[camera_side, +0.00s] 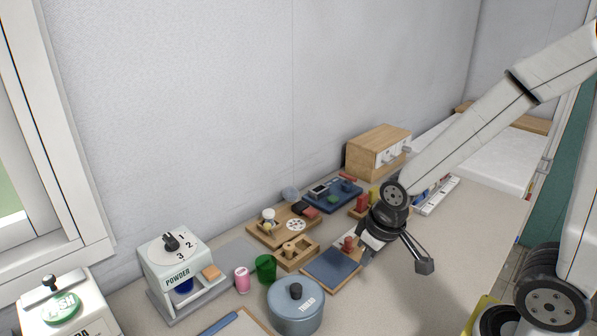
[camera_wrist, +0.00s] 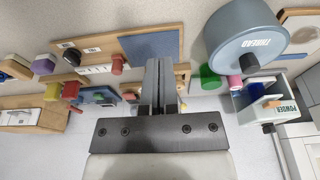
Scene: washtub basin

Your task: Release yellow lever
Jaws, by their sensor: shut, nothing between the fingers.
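A yellow piece (camera_side: 373,195), likely the yellow lever, stands beside a red piece (camera_side: 362,203) on a small wooden base behind my wrist in the side view. In the wrist view the yellow piece (camera_wrist: 53,91) is at the left, next to the red one (camera_wrist: 70,90). Its tilt is unclear. My gripper (camera_side: 365,257) is shut and empty, pointing down over the blue-panelled board (camera_side: 328,270). In the wrist view my gripper (camera_wrist: 158,62) shows its fingers together, well to the right of the yellow piece and not touching it. My wrist partly hides the yellow piece in the side view.
A blue-grey pot (camera_side: 295,310), green cup (camera_side: 265,268), pink can (camera_side: 242,280) and powder dispenser (camera_side: 177,265) stand left. A wooden board with knobs (camera_side: 285,227) and a wooden drawer box (camera_side: 379,152) line the wall. Counter space is clear on the right.

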